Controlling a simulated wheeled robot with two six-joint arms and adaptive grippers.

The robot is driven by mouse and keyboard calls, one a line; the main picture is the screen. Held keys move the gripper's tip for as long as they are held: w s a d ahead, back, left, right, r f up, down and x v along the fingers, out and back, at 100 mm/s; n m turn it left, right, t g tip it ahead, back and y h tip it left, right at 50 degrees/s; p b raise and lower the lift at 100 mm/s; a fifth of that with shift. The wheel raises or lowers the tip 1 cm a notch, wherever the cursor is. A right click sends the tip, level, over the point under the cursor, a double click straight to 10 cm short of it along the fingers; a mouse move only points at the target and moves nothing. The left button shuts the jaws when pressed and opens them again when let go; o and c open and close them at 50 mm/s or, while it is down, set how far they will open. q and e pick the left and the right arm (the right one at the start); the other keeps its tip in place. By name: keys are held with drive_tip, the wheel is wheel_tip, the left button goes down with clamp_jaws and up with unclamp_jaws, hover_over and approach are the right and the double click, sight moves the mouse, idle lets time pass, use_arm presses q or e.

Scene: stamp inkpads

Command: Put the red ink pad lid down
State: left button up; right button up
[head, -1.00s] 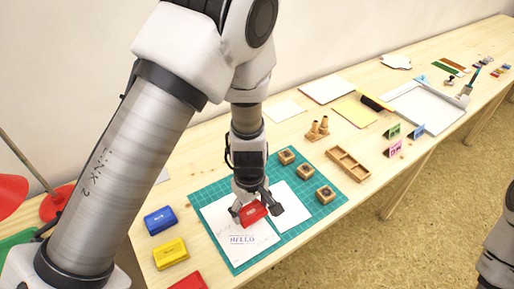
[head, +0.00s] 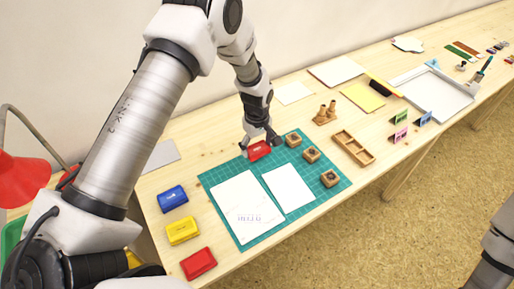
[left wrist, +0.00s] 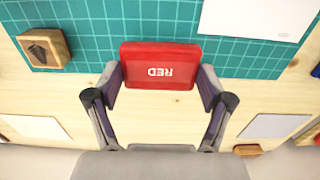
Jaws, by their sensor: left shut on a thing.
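The red ink pad lid (head: 259,151), a small red block marked RED, is at the far edge of the green cutting mat. My left gripper (head: 261,146) is shut on it. In the left wrist view the lid (left wrist: 161,60) sits between the two fingers (left wrist: 160,80), over the border between mat and bare wood. I cannot tell whether it touches the surface. A red ink pad (head: 198,263) lies at the near left of the table. My right gripper is out of view.
Blue (head: 172,198) and yellow (head: 182,230) ink pads stand left of the mat (head: 207,179). Two white papers (head: 240,195) lie on the mat. Wooden stamps (head: 293,138) stand along its right side, one near the lid. Bare wood lies behind the mat.

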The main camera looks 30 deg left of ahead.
sight(257, 147)
use_arm(q)
drive_tip(key=shift+w+a+f, duration=0.25)
drive_tip(key=shift+w, duration=0.05)
wheel_tip(257, 147, down, 2)
drive_tip(key=shift+f+p, duration=0.25)
drive_tip(key=shift+p, duration=0.3)
drive_tip(key=shift+f, duration=0.35)
drive_tip(key=shift+f, duration=0.1)
drive_tip(key=o, duration=0.7)
